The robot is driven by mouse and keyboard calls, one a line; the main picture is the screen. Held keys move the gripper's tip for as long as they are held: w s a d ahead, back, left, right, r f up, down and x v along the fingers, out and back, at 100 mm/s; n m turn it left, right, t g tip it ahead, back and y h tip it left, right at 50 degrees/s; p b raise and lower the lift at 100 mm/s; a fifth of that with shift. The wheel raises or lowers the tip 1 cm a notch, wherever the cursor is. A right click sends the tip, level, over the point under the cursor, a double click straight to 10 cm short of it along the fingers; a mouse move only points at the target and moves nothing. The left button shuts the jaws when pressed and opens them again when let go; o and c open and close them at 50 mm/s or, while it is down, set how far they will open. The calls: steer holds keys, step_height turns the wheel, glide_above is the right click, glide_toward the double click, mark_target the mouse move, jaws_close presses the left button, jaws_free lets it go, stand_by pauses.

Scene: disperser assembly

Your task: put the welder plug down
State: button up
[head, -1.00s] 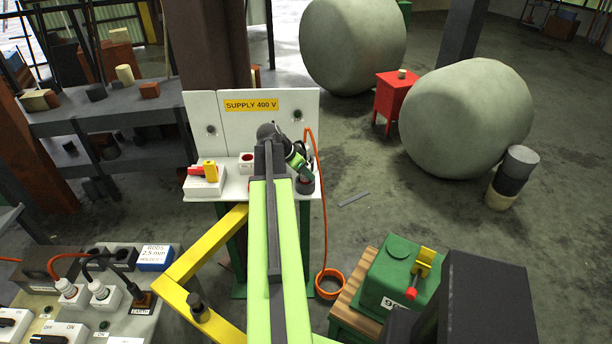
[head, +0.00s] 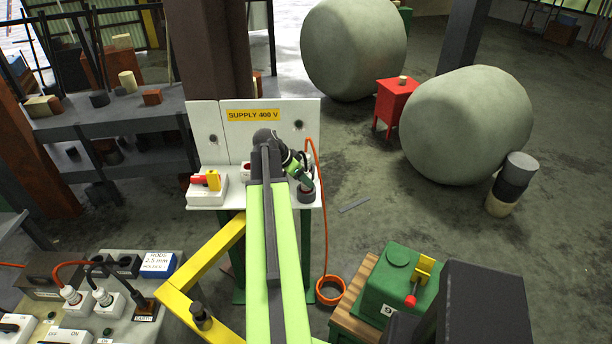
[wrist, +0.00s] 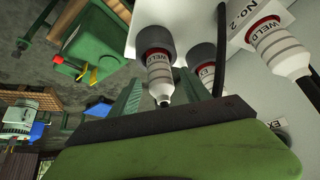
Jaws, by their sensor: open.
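A white welder plug with a red "WELD" label (wrist: 160,67) sits at a dark grey round collar (wrist: 154,40) in the wrist view. My gripper (wrist: 160,84) is open, with one green finger on each side of this plug; I cannot tell whether either finger touches it. In the head view my gripper (head: 303,182) is at the right end of the white shelf (head: 232,200), just above a dark round piece (head: 306,196). The arm and gripper hide most of the plug there.
Other similar plugs (wrist: 275,40) stand close by to the right in the wrist view. A "SUPPLY 400 V" panel (head: 253,115) rises behind the shelf. A red-yellow switch (head: 207,181) is at its left. An orange cable (head: 322,225) hangs at the right. A green box (head: 395,285) stands in front.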

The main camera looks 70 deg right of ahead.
steer(key=p+v, duration=0.6)
steer(key=v, duration=0.3)
steer(key=shift+r, duration=0.1)
steer(key=w+a+f+n+t+y, duration=0.15)
steer(key=w+a+n, duration=0.45)
steer(key=w+a, duration=0.75)
steer(key=w+a+f+n+t+y, duration=0.1)
steer(key=w+a+n+t, duration=0.1)
steer(key=w+a+n, duration=0.85)
steer(key=w+a+n+y, duration=0.1)
steer(key=a+n, duration=0.1)
steer(key=a, duration=1)
steer(key=w+a+f+n+y, duration=0.1)
steer(key=a+n, duration=0.2)
steer(key=a, duration=1)
steer(key=w+a+n+y, duration=0.1)
steer(key=a+n, duration=0.2)
steer(key=a, duration=0.9)
steer(key=shift+w+a+f, duration=0.15)
steer(key=shift+w+a, duration=0.15)
steer(key=shift+a, duration=0.1)
